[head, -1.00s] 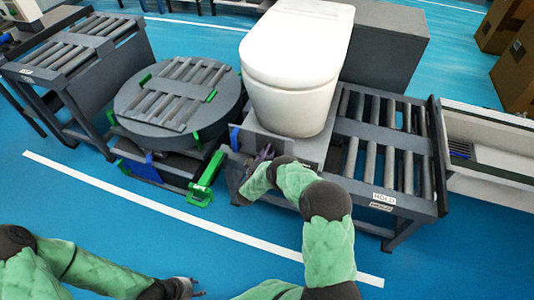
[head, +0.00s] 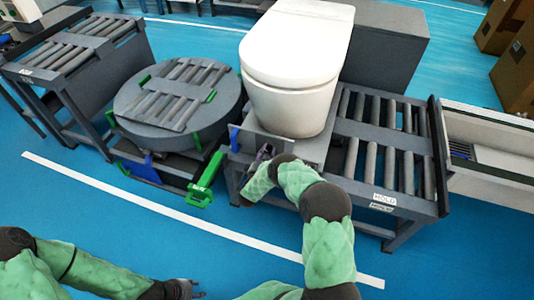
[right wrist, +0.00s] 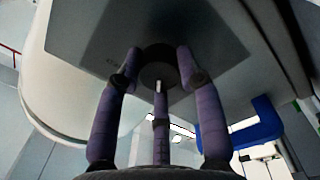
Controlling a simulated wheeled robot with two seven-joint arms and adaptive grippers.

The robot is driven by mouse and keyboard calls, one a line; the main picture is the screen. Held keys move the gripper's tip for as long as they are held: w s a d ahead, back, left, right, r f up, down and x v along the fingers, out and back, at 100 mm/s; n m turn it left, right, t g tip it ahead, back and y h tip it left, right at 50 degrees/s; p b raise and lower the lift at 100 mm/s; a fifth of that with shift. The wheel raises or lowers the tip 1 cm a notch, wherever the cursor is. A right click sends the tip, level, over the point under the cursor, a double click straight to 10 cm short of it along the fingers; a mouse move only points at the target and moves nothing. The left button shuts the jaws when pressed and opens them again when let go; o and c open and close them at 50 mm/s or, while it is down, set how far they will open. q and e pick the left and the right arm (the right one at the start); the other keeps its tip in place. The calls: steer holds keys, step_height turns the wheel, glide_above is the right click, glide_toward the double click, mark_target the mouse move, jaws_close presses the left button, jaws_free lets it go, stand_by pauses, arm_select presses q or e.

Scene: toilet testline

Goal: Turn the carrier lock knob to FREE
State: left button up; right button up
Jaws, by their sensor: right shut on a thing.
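The carrier lock knob (right wrist: 158,75) is a dark round knob with a small white mark, on the grey front panel (right wrist: 205,35) of the carrier. My right gripper (right wrist: 158,70) has its purple fingers around the knob and is shut on it. In the head view this gripper (head: 264,153) is at the carrier's front face below the white toilet (head: 295,65), and the knob is hidden there. No FREE label is readable. My left gripper (head: 188,288) is low in the head view, away from the carrier; its fingers are too small to judge.
A round turntable (head: 180,95) with rollers and green parts stands left of the carrier. A roller conveyor (head: 385,135) labelled HOLD lies to the right. A blue part (right wrist: 255,135) sits near my right fingers. The blue floor in front is mostly clear.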

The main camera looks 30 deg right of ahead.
steer(key=shift+s+f+n, duration=0.2)
steer(key=shift+f+n, duration=0.1)
steer(key=shift+n, duration=0.1)
steer(key=o, duration=1.2)
steer(key=shift+c, duration=0.2)
steer(key=shift+w+r, duration=0.1)
steer(key=shift+r, duration=0.05)
steer(key=v, duration=1.2)
